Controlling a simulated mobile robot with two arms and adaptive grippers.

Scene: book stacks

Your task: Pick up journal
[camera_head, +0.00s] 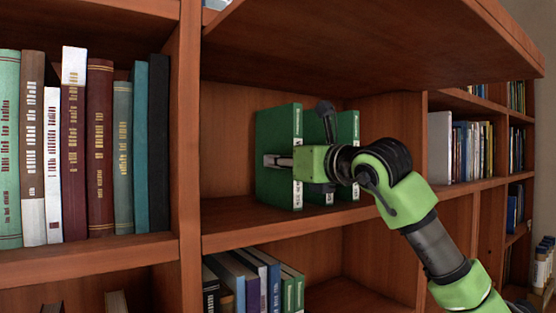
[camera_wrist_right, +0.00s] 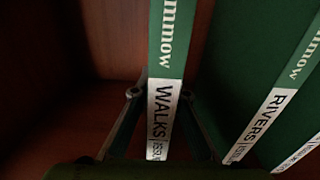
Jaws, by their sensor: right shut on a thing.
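A green journal (camera_head: 274,130) with a white label stands upright at the left of a short row on the shelf. In the right wrist view the journal's spine (camera_wrist_right: 166,45) reads "WALKS". My right gripper (camera_head: 291,162) is shut on this journal, with one finger along its left cover. In the wrist view the fingers (camera_wrist_right: 160,97) sit on either side of the spine. The other finger is mostly hidden in the head view. My left gripper is not in view.
Green journals (camera_head: 347,126) stand just right of the held one; one reads "RIVERS" (camera_wrist_right: 262,115). An upright panel (camera_head: 187,130) stands to the left, with bare shelf between. A raised wooden panel (camera_head: 370,45) overhangs the compartment. More books (camera_head: 258,275) fill the shelf below.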

